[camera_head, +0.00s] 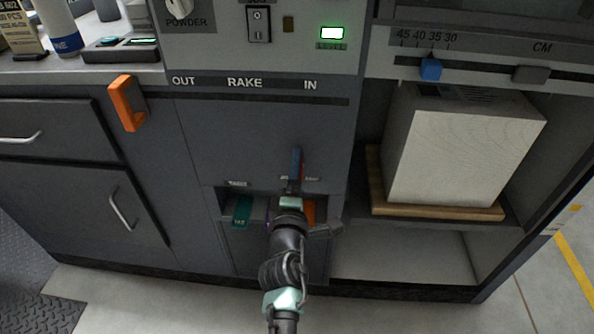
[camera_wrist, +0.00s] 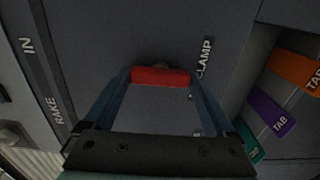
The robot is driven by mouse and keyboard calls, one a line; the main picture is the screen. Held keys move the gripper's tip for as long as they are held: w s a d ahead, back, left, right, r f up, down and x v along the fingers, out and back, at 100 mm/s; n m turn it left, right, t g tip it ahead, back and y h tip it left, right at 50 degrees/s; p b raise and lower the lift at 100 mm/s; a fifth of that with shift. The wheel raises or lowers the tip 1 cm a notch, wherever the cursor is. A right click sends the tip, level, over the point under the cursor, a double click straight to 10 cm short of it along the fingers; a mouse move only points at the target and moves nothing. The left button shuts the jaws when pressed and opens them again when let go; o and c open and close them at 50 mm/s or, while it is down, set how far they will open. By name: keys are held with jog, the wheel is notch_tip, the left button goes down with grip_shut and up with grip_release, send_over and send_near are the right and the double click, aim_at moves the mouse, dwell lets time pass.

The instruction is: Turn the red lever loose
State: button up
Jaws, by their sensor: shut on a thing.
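The red lever (camera_wrist: 160,77) shows in the wrist view as a short red bar on the dark grey panel, beside the word CLAMP. My gripper (camera_wrist: 160,82) has one blue finger at each end of the bar and is shut on it. In the head view my gripper (camera_head: 296,165) is at the panel below the RAKE slot, and its finger and my arm hide most of the lever. The lever's pivot is mostly hidden.
Below the lever is a recess with a green tab (camera_head: 242,211) and an orange tab (camera_head: 309,212); a purple tab (camera_wrist: 268,113) lies between them. A pale block (camera_head: 450,155) on a wooden board fills the right bay.

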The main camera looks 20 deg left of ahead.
dwell(0.3)
jog(key=o, duration=1.1)
jog(key=shift+c, duration=0.2)
jog(key=p+v, duration=0.5)
jog(key=v, duration=0.8)
